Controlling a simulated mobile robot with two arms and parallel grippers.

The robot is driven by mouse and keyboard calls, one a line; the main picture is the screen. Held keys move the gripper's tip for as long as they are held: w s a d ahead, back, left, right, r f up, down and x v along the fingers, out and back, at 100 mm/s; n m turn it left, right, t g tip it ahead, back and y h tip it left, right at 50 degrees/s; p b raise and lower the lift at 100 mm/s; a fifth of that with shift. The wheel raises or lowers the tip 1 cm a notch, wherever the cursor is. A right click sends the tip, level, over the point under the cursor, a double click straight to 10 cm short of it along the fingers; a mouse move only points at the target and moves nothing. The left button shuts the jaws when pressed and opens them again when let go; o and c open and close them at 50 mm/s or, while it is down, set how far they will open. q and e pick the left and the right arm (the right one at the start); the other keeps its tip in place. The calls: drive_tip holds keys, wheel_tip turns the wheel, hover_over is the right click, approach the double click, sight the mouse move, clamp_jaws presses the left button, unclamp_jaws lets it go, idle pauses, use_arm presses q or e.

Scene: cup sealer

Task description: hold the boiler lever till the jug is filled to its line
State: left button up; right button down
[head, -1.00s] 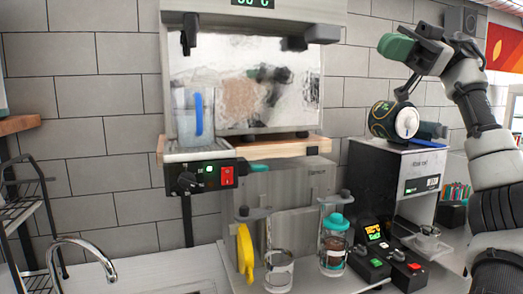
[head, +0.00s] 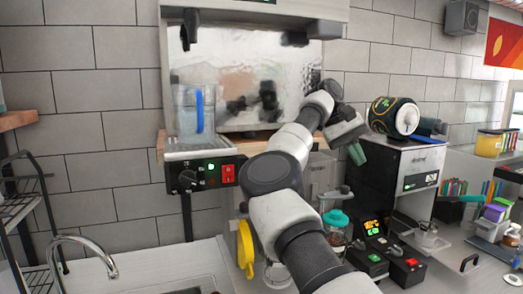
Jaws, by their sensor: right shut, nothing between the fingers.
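The steel boiler (head: 245,75) stands against the tiled wall. A black lever (head: 189,30) is at its upper left, and another dark fitting (head: 294,39) is at its upper right. The clear jug (head: 183,122) with a blue handle stands upright on the drip tray under the left lever. Its fill line and exact water level are too faint to tell. My right gripper (head: 357,154) is shut and empty, right of the boiler and well below and away from the lever. Its green fingertips point down. My left gripper is not in view.
A black-and-gold round canister (head: 396,117) sits on the grinder-like machine (head: 405,165) close right of my right gripper. A control panel with a red switch (head: 228,173) is below the jug. A teal-lidded jar (head: 336,228) and yellow item (head: 245,250) stand lower down.

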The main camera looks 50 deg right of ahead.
drive_tip(key=w+a+r+n+t, duration=0.2)
drive_tip(key=w+a+r+t, duration=0.2)
drive_tip(key=w+a+r, duration=0.3)
drive_tip(key=w+a+r+n+t, duration=0.3)
drive_tip(key=w+a+r+t, duration=0.2)
drive_tip(key=a+r, duration=0.3)
drive_tip(key=w+a, duration=0.1)
drive_tip(key=a, duration=0.2)
drive_tip(key=shift+w+r, duration=0.3)
drive_tip(key=shift+w, duration=0.05)
drive_tip(key=shift+f, duration=0.1)
drive_tip(key=x, duration=0.8)
drive_tip(key=s+x, duration=0.1)
drive_tip(key=x, duration=0.3)
drive_tip(key=shift+a+f, duration=0.15)
drive_tip(key=shift+a, duration=0.05)
drive_tip(key=shift+s+a+f, duration=0.1)
drive_tip(key=shift+s+f, duration=0.05)
drive_tip(key=shift+f, duration=0.6)
